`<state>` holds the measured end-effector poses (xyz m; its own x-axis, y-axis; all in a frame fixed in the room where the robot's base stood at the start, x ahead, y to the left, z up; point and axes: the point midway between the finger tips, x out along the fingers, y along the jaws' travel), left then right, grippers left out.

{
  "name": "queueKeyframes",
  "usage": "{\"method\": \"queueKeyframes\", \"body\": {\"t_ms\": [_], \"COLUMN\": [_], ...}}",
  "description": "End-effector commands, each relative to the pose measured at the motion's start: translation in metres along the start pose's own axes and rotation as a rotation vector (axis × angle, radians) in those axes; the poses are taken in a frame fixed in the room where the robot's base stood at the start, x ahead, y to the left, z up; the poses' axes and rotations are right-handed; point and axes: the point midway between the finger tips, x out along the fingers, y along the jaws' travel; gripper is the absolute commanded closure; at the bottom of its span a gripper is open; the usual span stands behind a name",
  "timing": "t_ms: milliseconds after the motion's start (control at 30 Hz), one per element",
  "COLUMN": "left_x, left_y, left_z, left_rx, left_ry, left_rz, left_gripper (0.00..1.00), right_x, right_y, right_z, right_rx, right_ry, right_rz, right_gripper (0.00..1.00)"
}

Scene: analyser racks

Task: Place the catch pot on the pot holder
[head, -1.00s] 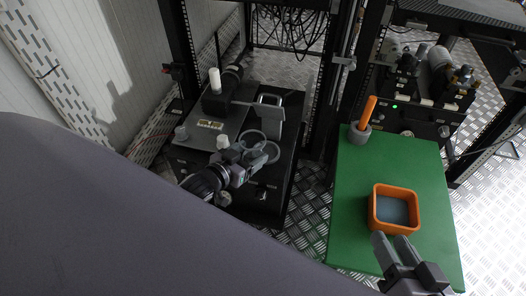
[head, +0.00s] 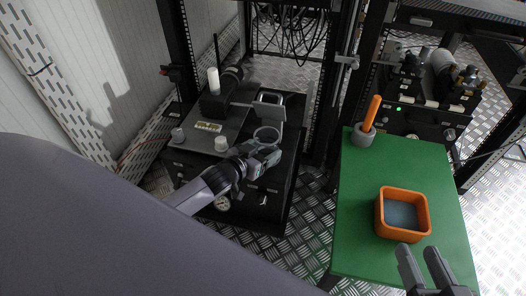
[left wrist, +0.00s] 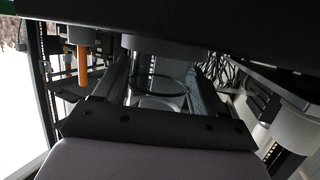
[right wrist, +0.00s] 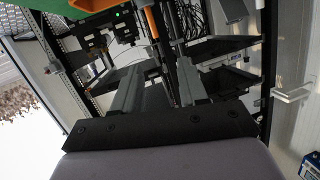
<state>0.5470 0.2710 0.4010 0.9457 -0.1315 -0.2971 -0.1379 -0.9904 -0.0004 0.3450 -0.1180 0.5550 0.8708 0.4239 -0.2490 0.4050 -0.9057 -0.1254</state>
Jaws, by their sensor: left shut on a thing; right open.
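The catch pot (head: 267,133) shows in the head view as a grey round rim at my left gripper's tips, above the black analyser unit. My left gripper (head: 270,150) is shut on it; its body is mostly hidden by the fingers. In the left wrist view the pot's round rim (left wrist: 158,94) lies between the two fingers. I cannot clearly separate the pot holder from the pot, nor tell whether the pot rests on it. My right gripper (head: 420,256) is open and empty over the front of the green table; it also shows in the right wrist view (right wrist: 155,75).
A grey upright bracket (head: 268,99) and white-capped parts (head: 221,143) stand on the analyser unit near the left gripper. Black rack posts (head: 330,90) rise behind.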

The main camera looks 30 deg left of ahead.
Motion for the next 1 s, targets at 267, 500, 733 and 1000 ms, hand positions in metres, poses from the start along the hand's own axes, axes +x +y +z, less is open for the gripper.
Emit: {"method": "queueKeyframes", "body": {"t_ms": [267, 500, 733, 1000], "left_x": [0.001, 0.001, -0.010, -0.053], "left_y": [0.000, 0.000, 0.000, 0.000], "left_z": [0.002, 0.002, -0.001, -0.003], "left_rx": [0.000, 0.000, -0.001, -0.002], "left_ry": [0.000, 0.000, -0.003, -0.004], "left_rz": [0.000, 0.000, 0.001, 0.000], "left_gripper": [0.04, 0.04, 0.04, 0.04], "right_x": [0.000, 0.000, -0.001, 0.010], "right_y": [0.000, 0.000, -0.003, -0.012], "right_z": [0.000, -0.001, -0.005, -0.005], "right_rx": [-0.004, -0.004, 0.015, 0.114], "right_ry": [0.003, 0.004, -0.007, -0.068], "right_rz": [0.002, 0.001, -0.010, -0.047], "right_gripper": [0.57, 0.57, 0.57, 0.57]}}
